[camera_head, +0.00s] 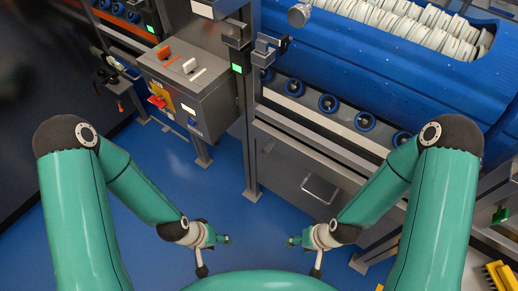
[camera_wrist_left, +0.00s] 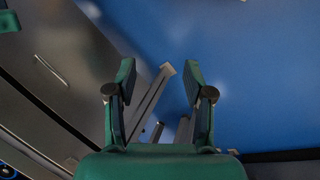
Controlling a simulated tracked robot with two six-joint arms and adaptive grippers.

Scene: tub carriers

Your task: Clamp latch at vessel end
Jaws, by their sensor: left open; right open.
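A blue vessel (camera_head: 420,72) lies across the upper right of the head view, with rows of white discs in its open top. A dark grey latch-like bracket (camera_head: 268,48) sits at the vessel's left end, beside an upright post; I cannot tell whether it is closed. My left gripper (camera_head: 222,239) is low in the middle, over the blue floor and well away from the bracket. In the left wrist view its two fingers (camera_wrist_left: 160,80) are apart with nothing between them. My right gripper (camera_head: 294,240) is open and empty, facing the left one.
A grey control box (camera_head: 190,90) with orange and white levers stands left of the post. Blue rollers (camera_head: 329,103) line the frame under the vessel. A grey cabinet with a handle (camera_head: 320,189) stands below. The blue floor (camera_head: 245,215) between the grippers is clear.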

